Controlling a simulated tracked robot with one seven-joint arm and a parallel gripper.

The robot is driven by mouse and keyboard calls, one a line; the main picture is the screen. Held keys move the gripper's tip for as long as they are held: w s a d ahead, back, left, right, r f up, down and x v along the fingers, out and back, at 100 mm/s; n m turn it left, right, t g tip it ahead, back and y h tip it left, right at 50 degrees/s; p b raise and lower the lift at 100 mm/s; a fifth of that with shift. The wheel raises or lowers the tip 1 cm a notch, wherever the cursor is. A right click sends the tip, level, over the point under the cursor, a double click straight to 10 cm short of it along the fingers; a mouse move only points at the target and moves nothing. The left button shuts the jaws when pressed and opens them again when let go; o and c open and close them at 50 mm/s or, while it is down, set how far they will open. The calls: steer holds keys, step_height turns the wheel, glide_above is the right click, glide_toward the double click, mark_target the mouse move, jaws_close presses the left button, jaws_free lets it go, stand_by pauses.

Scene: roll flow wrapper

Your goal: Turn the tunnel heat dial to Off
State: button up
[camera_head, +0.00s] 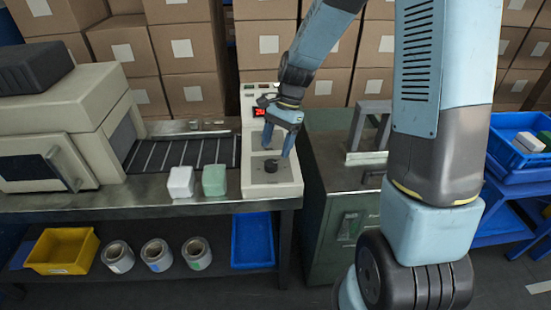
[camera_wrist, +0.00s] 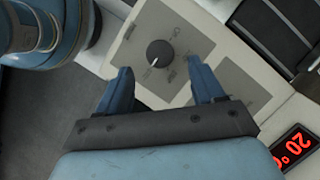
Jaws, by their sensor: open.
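The heat dial is a round black knob (camera_head: 271,165) on a light panel (camera_head: 257,187) at the right end of the machine's bench. In the wrist view the dial (camera_wrist: 160,54) has a pale pointer line toward the lower left, and printed labels around it are too small to read surely. My gripper (camera_head: 277,148) is above the panel, pointing down. In the wrist view its two blue fingers are apart and empty, with the dial beyond the tips, between their lines. The fingers do not appear to touch the dial. A red lit display (camera_wrist: 293,147) shows digits like "20".
A white block (camera_head: 181,182) and a green block (camera_head: 214,180) stand on the bench left of the panel. The conveyor (camera_head: 180,153) and wrapper housing (camera_head: 70,110) lie farther left. A green cabinet (camera_head: 335,205) stands right of the panel. Boxes (camera_head: 180,45) fill the back.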

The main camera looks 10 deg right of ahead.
mark_target(272, 163)
steer(key=shift+x, duration=2.55)
steer(key=c, duration=1)
steer(key=shift+d, duration=0.4)
steer(key=shift+c, duration=0.2)
steer(key=shift+s+a, duration=0.1)
steer(key=shift+a, duration=0.2)
